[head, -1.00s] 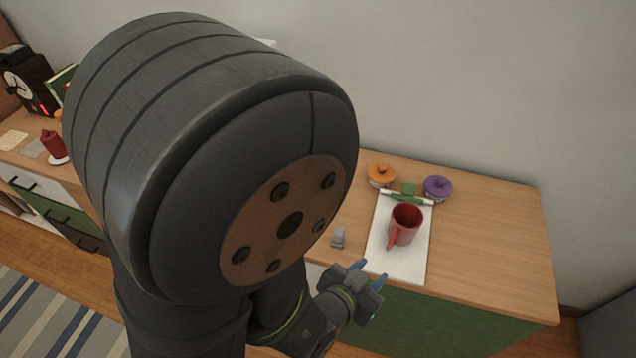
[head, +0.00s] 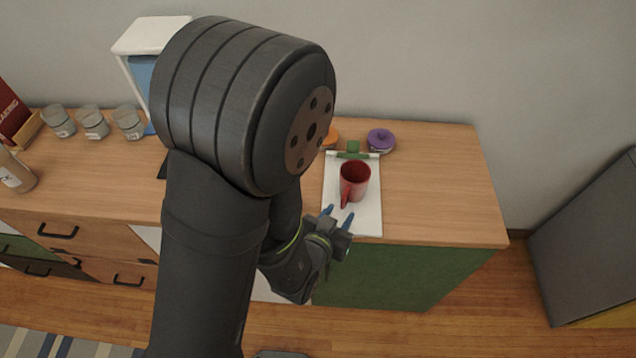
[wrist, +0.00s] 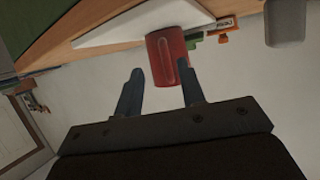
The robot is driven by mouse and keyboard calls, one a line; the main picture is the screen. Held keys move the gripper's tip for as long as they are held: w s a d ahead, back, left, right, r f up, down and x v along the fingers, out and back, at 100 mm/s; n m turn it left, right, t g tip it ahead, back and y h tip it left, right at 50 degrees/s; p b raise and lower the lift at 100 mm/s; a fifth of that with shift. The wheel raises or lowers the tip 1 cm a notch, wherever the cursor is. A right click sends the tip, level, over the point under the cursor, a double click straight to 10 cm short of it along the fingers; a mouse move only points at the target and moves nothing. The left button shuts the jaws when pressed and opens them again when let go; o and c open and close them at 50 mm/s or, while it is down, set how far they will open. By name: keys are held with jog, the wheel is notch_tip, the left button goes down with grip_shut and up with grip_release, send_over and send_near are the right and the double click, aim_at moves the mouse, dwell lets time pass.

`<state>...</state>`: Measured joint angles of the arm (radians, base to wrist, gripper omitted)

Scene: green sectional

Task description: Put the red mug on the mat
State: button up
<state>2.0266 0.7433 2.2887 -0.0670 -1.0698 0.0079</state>
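The red mug (head: 354,182) stands upright on a white clipboard (head: 369,220) with a green clip, near the counter's front edge. Its handle points toward the front. My gripper (head: 337,214) has blue fingers and is open and empty, just in front of the mug. In the wrist view, the mug (wrist: 165,55) shows beyond and between the spread fingertips of my gripper (wrist: 162,77), and I see no contact. The clipboard (wrist: 110,28) shows there too. I cannot make out a mat on the counter; a striped rug (head: 45,345) lies on the floor.
A purple-lidded jar (head: 381,140) and a partly hidden orange-lidded jar (head: 331,138) stand behind the clipboard. The counter (head: 440,190) is clear to the right. Several glass jars (head: 93,122) and a bottle (head: 16,172) stand at the left. A grey cabinet (head: 590,240) stands far right.

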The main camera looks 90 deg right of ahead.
aim_at(341, 206)
jog(key=shift+w+x, duration=0.15)
jog(key=shift+x, duration=1.25)
jog(key=shift+w+x, duration=0.2)
jog(key=shift+x, duration=1.15)
jog(key=shift+d, duration=0.15)
jog(key=shift+c, duration=0.3)
grip_shut()
